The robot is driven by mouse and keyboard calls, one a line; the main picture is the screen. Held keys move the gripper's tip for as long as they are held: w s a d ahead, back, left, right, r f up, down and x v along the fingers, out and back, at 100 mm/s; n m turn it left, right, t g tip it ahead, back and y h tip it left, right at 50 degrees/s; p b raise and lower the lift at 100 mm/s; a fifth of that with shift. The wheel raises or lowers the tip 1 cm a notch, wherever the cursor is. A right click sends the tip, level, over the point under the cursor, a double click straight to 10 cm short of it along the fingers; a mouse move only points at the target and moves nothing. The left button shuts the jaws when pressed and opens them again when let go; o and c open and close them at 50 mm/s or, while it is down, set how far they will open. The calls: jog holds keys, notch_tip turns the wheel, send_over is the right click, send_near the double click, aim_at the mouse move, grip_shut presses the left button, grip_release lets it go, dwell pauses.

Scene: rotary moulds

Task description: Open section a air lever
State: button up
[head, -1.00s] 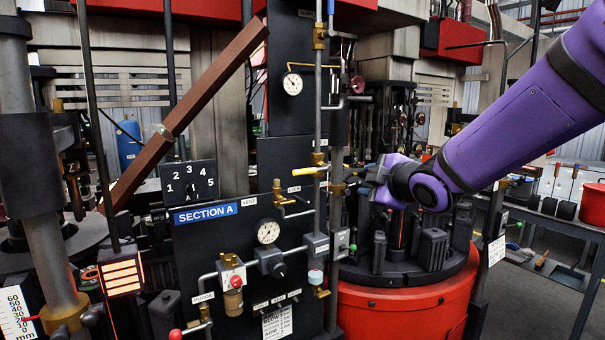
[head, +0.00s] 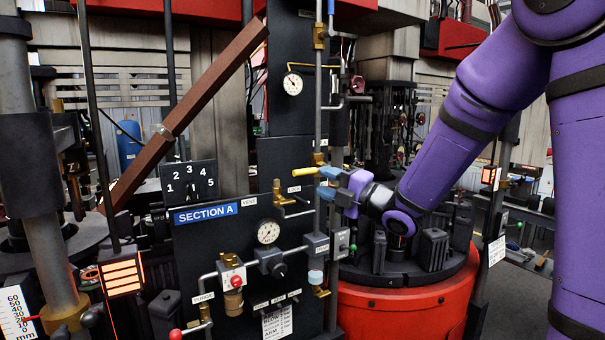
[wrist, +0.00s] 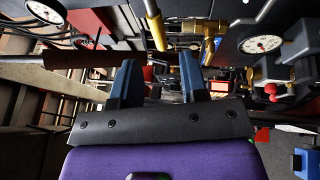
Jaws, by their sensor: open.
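A lever with a yellow handle (head: 303,172) points left, about level, from a brass valve (head: 318,159) on the vertical pipe of the SECTION A panel (head: 205,212). I take it for the air lever; I cannot read a label on it. My gripper (head: 327,183) is open and empty, its blue fingers pointing left just right of the handle and slightly lower. In the wrist view the yellow handle (wrist: 155,27) lies beyond the two fingers (wrist: 160,78), lined up with the space between them. It appears apart from them.
The vertical pipe (head: 318,100) runs close by the fingers. Below are a pressure gauge (head: 268,232), a grey regulator (head: 271,262) and a red-and-white valve (head: 232,275). The red rotary base (head: 390,310) stands below my arm.

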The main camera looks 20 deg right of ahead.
aim_at(305, 173)
jog(key=x, duration=0.7)
grip_shut()
